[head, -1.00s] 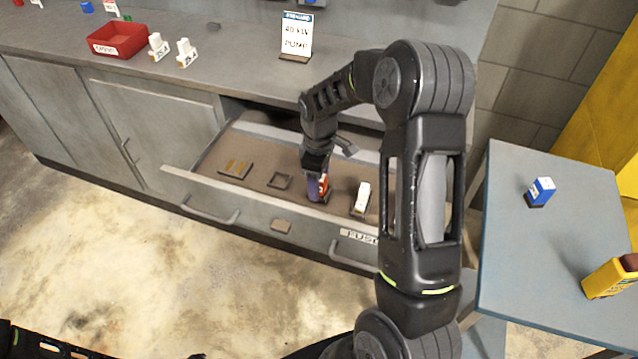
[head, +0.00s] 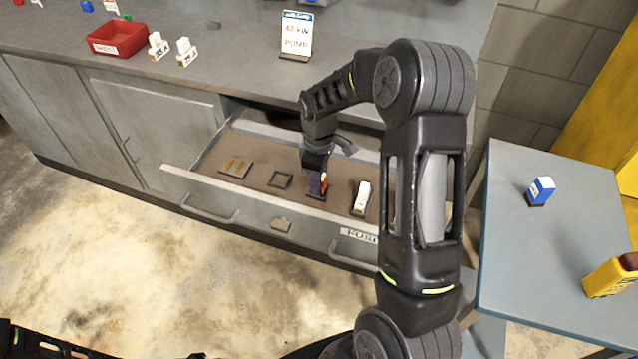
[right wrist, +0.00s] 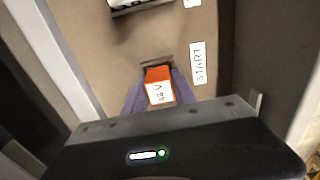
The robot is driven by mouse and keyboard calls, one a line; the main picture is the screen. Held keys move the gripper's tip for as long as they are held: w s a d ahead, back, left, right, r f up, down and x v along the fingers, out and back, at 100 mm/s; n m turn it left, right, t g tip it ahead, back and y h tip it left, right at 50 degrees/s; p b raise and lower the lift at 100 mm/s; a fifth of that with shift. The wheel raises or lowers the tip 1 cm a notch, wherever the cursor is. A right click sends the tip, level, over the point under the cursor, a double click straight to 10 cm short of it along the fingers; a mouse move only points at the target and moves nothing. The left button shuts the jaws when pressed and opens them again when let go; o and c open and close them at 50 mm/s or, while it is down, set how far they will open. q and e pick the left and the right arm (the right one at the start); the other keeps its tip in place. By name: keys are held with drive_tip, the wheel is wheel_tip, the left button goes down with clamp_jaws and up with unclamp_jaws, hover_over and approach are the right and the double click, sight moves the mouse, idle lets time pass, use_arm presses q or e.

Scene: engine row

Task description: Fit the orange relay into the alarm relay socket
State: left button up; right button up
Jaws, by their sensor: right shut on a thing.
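The orange relay (right wrist: 157,75) has a white label reading 48 V in the right wrist view. My right gripper (right wrist: 160,92) is shut on it, with purple fingers on either side. In the head view the orange relay (head: 324,183) is partly hidden by the right gripper (head: 317,184), low over the open drawer. A dark frame (head: 315,196) shows under it; I cannot tell whether the relay is seated there. I can read no alarm label. My left gripper is out of view.
The drawer (head: 205,165) also holds an empty square frame (head: 280,180), a flat holder with gold strips (head: 235,168) and a white block (head: 362,195). A side table (head: 540,260) at right bears a blue block (head: 541,190) and a yellow meter (head: 610,277).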

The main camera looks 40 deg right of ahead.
clamp_jaws()
drive_tip(key=shift+r, duration=0.1)
wheel_tip(320, 180, up, 10)
drive_tip(key=shift+f+b, duration=0.1)
drive_tip(key=shift+b, duration=0.3)
idle(0.6)
